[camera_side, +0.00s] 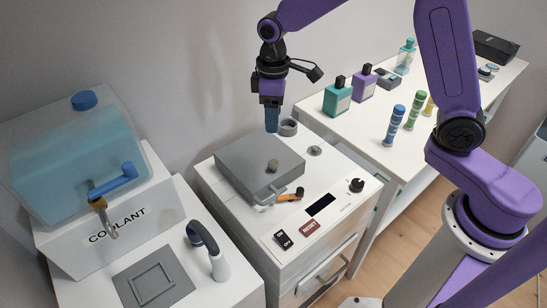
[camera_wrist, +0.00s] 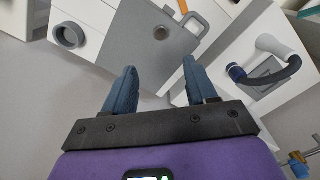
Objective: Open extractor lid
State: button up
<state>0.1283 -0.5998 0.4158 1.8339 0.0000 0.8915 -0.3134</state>
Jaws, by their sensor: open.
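The extractor (camera_side: 330,182) is a white cabinet with a flat grey square lid (camera_side: 245,160), which lies down on its top. The lid has a round knob or hole near its middle and a grey loop handle (camera_side: 264,197) at its front edge, beside an orange lever (camera_side: 290,195). In the wrist view the lid (camera_wrist: 130,40), its handle (camera_wrist: 203,24) and the orange lever (camera_wrist: 183,6) show beyond the fingers. My gripper (camera_side: 272,129) points down above the lid's rear part, apart from it. In the wrist view my gripper (camera_wrist: 159,68) is open and empty.
The coolant tank (camera_side: 80,150) and a curved hose nozzle (camera_side: 208,250) stand on the left. Bottles (camera_side: 338,97) and tubes stand on the white table at right. The control panel has a black knob (camera_side: 356,185).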

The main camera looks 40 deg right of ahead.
aim_at(273, 162)
notch_tip(273, 162, down, 15)
jog(key=shift+r, duration=0.15)
dwell(0.4)
grip_shut()
